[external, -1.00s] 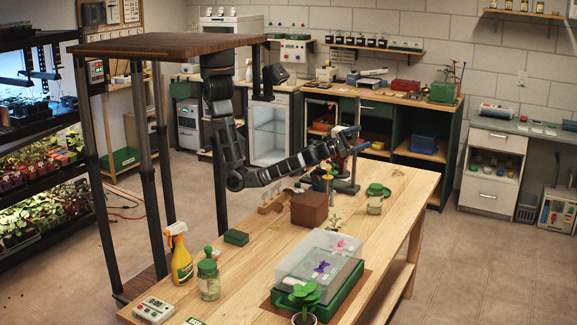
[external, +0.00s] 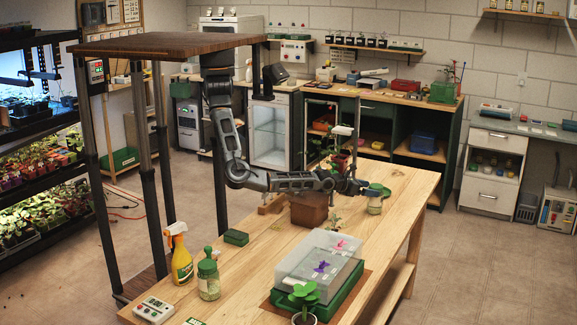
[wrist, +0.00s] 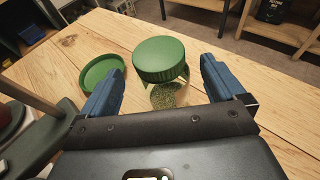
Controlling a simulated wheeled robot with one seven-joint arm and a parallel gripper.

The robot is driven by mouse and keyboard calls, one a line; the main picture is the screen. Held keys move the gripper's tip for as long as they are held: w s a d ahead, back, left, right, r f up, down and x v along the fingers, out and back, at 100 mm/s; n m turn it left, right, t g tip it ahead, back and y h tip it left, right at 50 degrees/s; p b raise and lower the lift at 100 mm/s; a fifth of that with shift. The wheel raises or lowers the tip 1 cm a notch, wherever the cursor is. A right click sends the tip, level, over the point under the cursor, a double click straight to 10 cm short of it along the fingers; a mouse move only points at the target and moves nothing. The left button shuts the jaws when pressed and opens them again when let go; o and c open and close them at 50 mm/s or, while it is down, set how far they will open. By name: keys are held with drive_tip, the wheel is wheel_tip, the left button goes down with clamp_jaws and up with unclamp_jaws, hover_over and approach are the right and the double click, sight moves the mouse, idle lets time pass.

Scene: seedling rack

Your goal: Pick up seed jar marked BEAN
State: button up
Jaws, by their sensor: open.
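A glass seed jar (wrist: 165,94) with a ribbed green lid stands upright on the wooden table between my fingers in the wrist view. Small greenish seeds show inside it. My gripper (wrist: 162,62) is open, one blue finger on each side of the jar, with visible gaps. In the external view my gripper (external: 366,188) is at the jar (external: 375,206), near the table's far right edge. A second green-lidded jar (external: 209,280) stands at the near left of the table. I cannot read BEAN on either jar.
A green saucer (wrist: 103,78) lies just left of the jar in the wrist view. A brown box (external: 309,210) stands beneath my arm. A clear-lidded green tray (external: 318,262), a spray bottle (external: 181,262) and a small plant (external: 305,293) are nearer. Table right of the tray is clear.

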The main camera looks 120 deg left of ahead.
sight(380, 189)
drive_tip(key=b+x, duration=0.3)
drive_tip(key=x, duration=0.1)
drive_tip(key=shift+w+a+f, duration=0.25)
drive_tip(key=shift+w+a+b, duration=0.4)
drive_tip(key=shift+w, duration=0.05)
drive_tip(key=shift+r, duration=0.1)
drive_tip(key=c, duration=1.6)
drive_tip(key=shift+c, duration=0.4)
drive_tip(key=shift+r, duration=0.1)
